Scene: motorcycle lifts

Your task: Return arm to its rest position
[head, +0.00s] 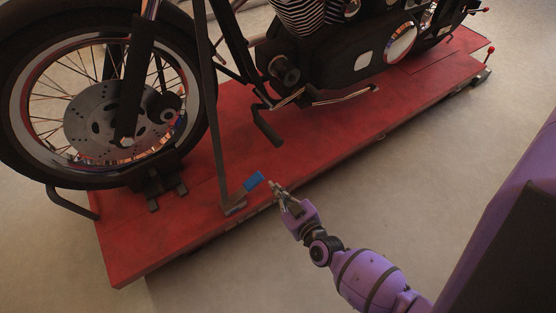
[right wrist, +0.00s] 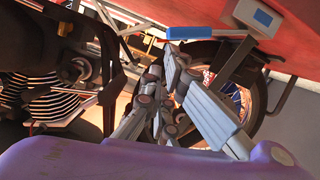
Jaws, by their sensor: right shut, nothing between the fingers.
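My right arm (head: 370,280), purple with dark joints, reaches in from the lower right in the head view. Its gripper (head: 277,189) is shut and empty at the near edge of the red lift platform. A blue-ended handle (head: 254,180) is just left of the fingertips, with a small gap between them. In the right wrist view, the gripper (right wrist: 163,64) points toward the blue handle (right wrist: 203,32), which lies just beyond the fingertips. My left gripper is not in view.
A motorcycle (head: 330,45) stands on the red lift platform (head: 180,222). Its front wheel (head: 45,140) is at the left. A slim dark upright (head: 214,120) rises near the blue handle. Bare floor (head: 440,135) lies in front of and right of the lift.

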